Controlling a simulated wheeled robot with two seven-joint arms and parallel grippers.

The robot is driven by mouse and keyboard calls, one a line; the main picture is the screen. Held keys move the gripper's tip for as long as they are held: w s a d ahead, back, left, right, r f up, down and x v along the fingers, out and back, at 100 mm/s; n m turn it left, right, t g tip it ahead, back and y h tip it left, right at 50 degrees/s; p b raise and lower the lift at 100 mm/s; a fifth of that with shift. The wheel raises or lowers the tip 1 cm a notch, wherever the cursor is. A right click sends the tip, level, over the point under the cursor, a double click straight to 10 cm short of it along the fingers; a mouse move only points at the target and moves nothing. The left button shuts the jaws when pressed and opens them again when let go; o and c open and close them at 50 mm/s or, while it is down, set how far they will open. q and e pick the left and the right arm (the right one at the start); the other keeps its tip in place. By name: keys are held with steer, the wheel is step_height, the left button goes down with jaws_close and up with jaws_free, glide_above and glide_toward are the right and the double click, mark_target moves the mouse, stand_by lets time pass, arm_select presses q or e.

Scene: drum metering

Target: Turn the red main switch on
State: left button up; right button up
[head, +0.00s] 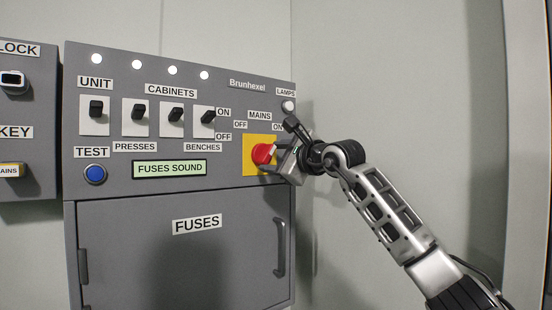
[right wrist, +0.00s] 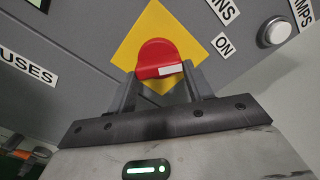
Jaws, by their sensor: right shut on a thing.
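The red main switch (head: 262,153) is a rotary knob on a yellow plate (head: 249,168) at the right of the grey panel. MAINS stands above it, with OFF to the upper left and ON to the upper right. My right gripper (head: 268,161) reaches it from the right. In the right wrist view the red knob (right wrist: 160,55) sits between the two fingers (right wrist: 158,82), which are shut on it. A white mark shows on its near edge. I cannot tell for sure which label the knob points to. My left gripper is not in view.
The panel has several black cabinet switches (head: 171,116), a blue TEST button (head: 95,173) and a green FUSES SOUND display (head: 169,168). Below is the closed FUSES door (head: 190,260) with a handle (head: 280,248). A key box (head: 28,100) hangs at the left. Bare wall lies to the right.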

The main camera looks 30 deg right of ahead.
steer(key=shift+f+m, duration=0.1)
steer(key=shift+m, duration=0.7)
steer(key=o, duration=1)
arm_select(q)
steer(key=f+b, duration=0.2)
steer(key=b, duration=0.2)
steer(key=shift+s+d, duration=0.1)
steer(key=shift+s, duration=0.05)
arm_select(e)
steer(key=s, duration=1)
steer(key=s+d, duration=0.1)
steer(key=s, duration=0.5)
steer(key=shift+d, duration=0.1)
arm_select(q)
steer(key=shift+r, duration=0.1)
